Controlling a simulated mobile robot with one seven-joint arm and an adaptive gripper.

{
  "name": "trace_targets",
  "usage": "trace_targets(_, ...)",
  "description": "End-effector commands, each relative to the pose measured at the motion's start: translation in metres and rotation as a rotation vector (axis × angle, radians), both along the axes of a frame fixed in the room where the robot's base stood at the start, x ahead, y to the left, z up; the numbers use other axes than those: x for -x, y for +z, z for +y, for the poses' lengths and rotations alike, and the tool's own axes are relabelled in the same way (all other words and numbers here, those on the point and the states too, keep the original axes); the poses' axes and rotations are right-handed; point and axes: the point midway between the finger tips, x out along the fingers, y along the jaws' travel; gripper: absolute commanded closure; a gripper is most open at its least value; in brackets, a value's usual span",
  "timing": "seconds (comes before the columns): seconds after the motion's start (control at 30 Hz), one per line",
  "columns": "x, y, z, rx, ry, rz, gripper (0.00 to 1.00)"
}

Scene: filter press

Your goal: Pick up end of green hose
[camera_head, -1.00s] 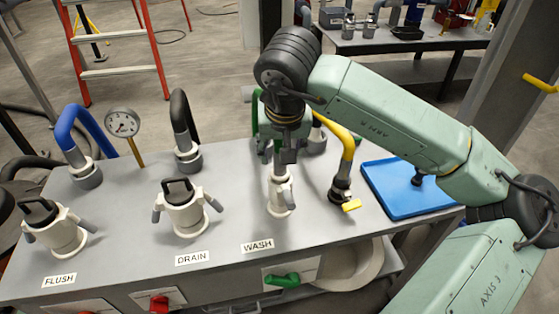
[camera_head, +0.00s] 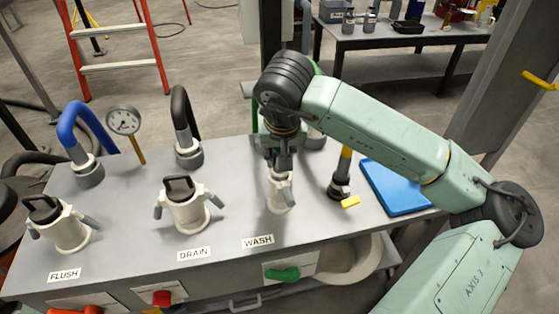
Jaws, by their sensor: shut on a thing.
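The green hose (camera_head: 255,122) shows only in pieces behind my arm, with a green bit at its left and another at its upper right (camera_head: 314,67). My gripper (camera_head: 281,163) points down directly above the white WASH fitting (camera_head: 280,194). It is shut on the hose's end, which is mostly hidden by the fingers and wrist. Whether that end is seated in the fitting or just above it, I cannot tell.
White FLUSH (camera_head: 60,228) and DRAIN (camera_head: 187,212) fittings with black handles stand left.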

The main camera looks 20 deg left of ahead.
Motion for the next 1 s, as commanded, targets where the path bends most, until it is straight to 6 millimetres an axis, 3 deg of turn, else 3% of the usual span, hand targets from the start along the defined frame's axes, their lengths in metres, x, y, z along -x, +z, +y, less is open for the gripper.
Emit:
trace_targets(0.23,0.0,0.0,0.0,0.0,0.0,0.0,0.99)
trace_targets(0.67,-0.001,0.005,0.0,0.0,0.0,-0.001,1.0)
trace_targets(1.0,-0.001,0.067,0.0,0.0,-0.002,-0.005,1.0)
